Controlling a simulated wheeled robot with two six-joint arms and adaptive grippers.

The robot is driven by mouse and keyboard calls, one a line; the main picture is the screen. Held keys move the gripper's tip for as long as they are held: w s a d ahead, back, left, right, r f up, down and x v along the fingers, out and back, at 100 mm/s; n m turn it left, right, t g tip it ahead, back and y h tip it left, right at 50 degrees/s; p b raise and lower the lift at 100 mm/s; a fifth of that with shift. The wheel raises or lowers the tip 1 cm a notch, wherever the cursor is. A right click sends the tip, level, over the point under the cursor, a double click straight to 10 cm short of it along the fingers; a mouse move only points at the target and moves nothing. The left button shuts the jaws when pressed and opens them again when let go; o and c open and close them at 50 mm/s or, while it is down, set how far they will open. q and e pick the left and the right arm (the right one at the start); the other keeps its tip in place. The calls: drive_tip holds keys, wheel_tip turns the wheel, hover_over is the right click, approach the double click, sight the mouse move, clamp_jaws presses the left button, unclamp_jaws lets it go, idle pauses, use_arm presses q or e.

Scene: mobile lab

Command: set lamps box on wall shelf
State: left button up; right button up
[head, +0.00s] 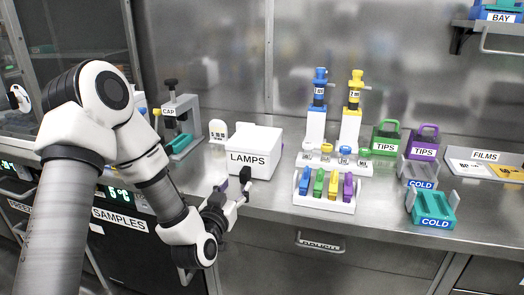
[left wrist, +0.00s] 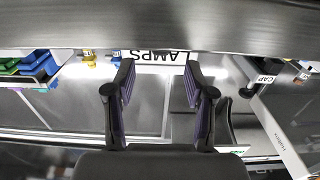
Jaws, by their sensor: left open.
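The lamps box (head: 262,140) is a white box with a LAMPS label, upright on the steel counter at the foot of the back wall. My left gripper (head: 234,182) is open and empty, just in front of the box's lower front. In the left wrist view, which looks upside down, the LAMPS label (left wrist: 155,57) shows beyond and between the two spread fingers (left wrist: 160,78). I cannot tell the exact gap to the box. A wall shelf (head: 485,17) with a BAY label is partly seen at the top right, with a blue item on it. My right gripper is not in view.
A white rack (head: 322,203) of coloured pieces stands right of the box. Blue and yellow dispensers (head: 318,122), TIPS boxes (head: 386,138) and COLD trays (head: 433,211) stand further right. A CAP press (head: 182,125) stands left. Bare counter (head: 270,195) lies before the box.

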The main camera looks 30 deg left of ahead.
sight(243, 173)
use_arm(q)
drive_tip(key=shift+w+a+r, duration=0.15)
drive_tip(key=shift+w+r, duration=0.25)
drive_tip(key=shift+w, duration=0.2)
drive_tip(key=x, duration=0.6)
drive_tip(key=shift+a+f, duration=0.1)
drive_tip(key=shift+f, duration=0.05)
clamp_jaws()
